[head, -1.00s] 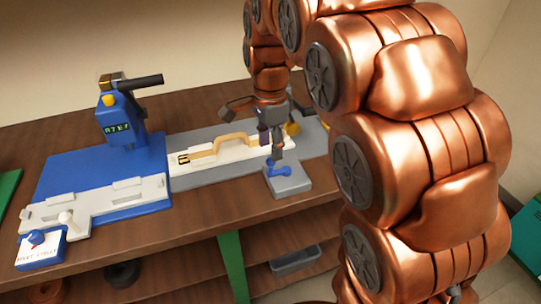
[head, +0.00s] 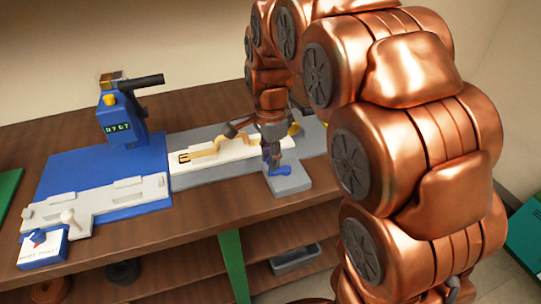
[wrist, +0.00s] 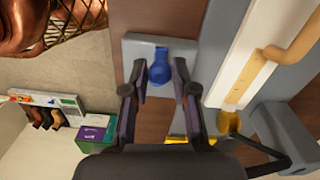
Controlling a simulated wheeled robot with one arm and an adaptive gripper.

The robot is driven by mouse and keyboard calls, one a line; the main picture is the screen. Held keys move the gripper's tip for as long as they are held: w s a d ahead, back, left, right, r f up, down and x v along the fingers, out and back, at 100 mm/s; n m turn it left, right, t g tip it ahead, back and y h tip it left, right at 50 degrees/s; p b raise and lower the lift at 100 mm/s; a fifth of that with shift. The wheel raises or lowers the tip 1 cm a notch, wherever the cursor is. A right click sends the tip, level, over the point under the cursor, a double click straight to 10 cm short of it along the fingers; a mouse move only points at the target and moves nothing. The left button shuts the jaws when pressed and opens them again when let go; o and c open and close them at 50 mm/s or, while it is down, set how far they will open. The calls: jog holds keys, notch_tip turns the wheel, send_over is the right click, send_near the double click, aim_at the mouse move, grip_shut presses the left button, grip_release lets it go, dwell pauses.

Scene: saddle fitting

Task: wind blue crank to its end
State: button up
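The blue crank (head: 274,170) sits on a grey block (head: 296,184) at the front edge of the bench, partly hidden by my gripper in the head view. In the wrist view the crank's rounded blue end (wrist: 160,70) shows between my two fingers. My gripper (wrist: 159,72) is open, with one dark finger on each side of the crank and gaps visible between fingers and crank. In the head view my gripper (head: 273,152) points down just over the crank. I cannot tell how deep the fingers reach around it.
A tan strap (head: 203,151) with a buckle lies on a white board (head: 240,153) behind the crank. A blue machine (head: 121,120) with a small display stands on a blue plate (head: 80,169) at left. A yellow knob (wrist: 229,122) is near my gripper.

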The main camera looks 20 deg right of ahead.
grip_shut()
jog(key=shift+s+n, duration=0.15)
jog(key=shift+n, duration=0.15)
